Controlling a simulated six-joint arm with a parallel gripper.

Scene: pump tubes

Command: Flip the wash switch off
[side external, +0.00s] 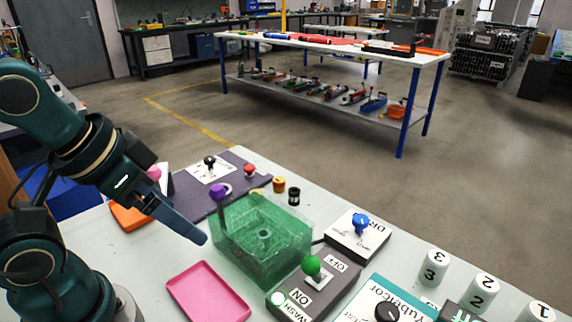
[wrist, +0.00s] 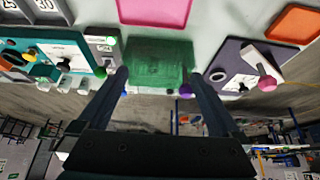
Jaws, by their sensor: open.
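The wash switch (side external: 311,266) is a lever with a green ball knob on a dark grey panel (side external: 341,284) marked WASH, ON and OFF. The knob stands up between the two labels; I cannot tell for sure which way it leans. In the wrist view the panel (wrist: 100,43) is left of my fingers, and the left finger partly covers that area. My gripper (side external: 203,239) is open and empty, left of the green tank and apart from the switch. The wrist view shows its two fingers spread (wrist: 158,74).
The translucent green tank (side external: 262,238) stands between my gripper and the switch. A white panel with a blue knob (side external: 360,222) is behind the switch. A pink tray (side external: 208,292) lies in front. Numbered white cylinders (side external: 433,265) and a teal-and-white box (side external: 385,305) are at right.

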